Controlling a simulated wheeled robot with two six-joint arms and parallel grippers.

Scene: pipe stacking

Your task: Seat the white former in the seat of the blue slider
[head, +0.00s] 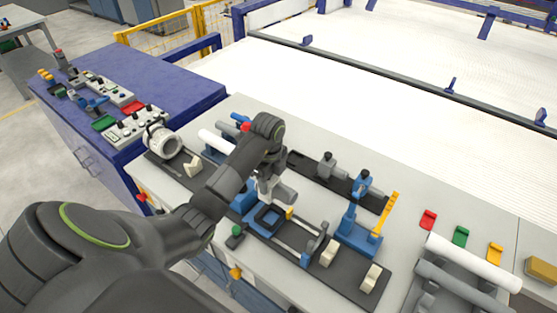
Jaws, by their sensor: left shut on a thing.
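My left gripper (268,188) reaches over the middle of the bench, pointing down just above the blue slider. It is shut on a pale piece, which I take to be the white former (286,194); the fingers and arm hide part of it, and its exact shape is hard to make out. The blue slider (262,229) sits on a dark rail, with a dark square frame on top. The held piece appears above the slider's far side; I cannot tell whether they touch. My right gripper is not in view.
A blue stand with a yellow lever (384,217) is right of the slider. Cream blocks (328,254) lie on the near rail. Grey and blue clamps (326,166) stand behind. White and grey pipes (470,262) lie at right. A white ring fixture (162,139) stands at left.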

